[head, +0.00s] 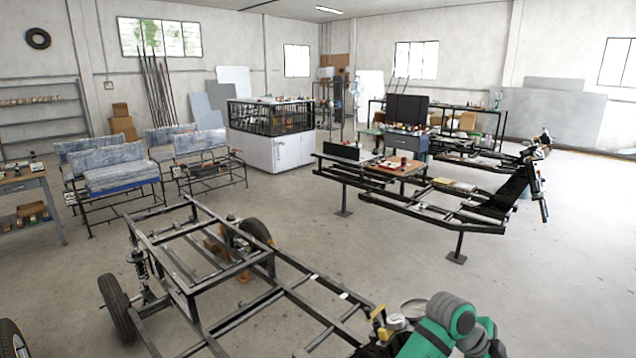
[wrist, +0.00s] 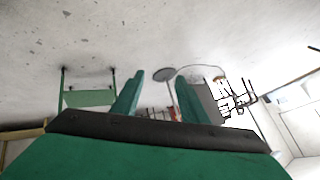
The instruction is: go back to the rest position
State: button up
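My gripper (wrist: 160,92) shows in the wrist view as two teal fingers standing apart with nothing held between them. Floor and distant items show through the gap. In the head view my green and grey arm is at the bottom right edge, and the fingers cannot be made out there. A black coil-spring suspension unit (head: 139,265) stands upright at the left side of a bare metal vehicle frame (head: 180,262), near a black wheel (head: 117,308). My arm is to the right of this frame, apart from the spring.
A second chassis (head: 440,215) stands on supports at the centre right. A side table (head: 25,183) is at the left. Open concrete floor (head: 560,290) lies at the right.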

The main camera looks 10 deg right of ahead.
jog(key=a+f+n+t+h, duration=0.6)
jog(key=f+n, duration=0.5)
jog(key=n, duration=0.1)
jog(key=s+a+f+n+t+y, duration=0.2)
jog(key=a+f+n+t, duration=0.25)
jog(key=a, duration=0.45)
jog(key=s+a+f+n+t+y, duration=0.25)
jog(key=a+n, duration=0.25)
jog(key=a, duration=0.4)
jog(key=s+a+f+n+t+y, duration=0.1)
jog(key=s+a+n+t+y, duration=0.15)
jog(key=s+a, duration=0.45)
jog(key=s+a+n+t+y, duration=0.1)
jog(key=s+a+n+y, duration=0.25)
jog(key=a, duration=0.75)
jog(key=s+a+r+y, duration=0.3)
jog(key=s+a+r, duration=0.5)
jog(key=s+a, duration=0.2)
jog(key=shift+s+a+r+t, duration=0.15)
jog(key=shift+s+t, duration=0.3)
jog(key=shift+s, duration=0.4)
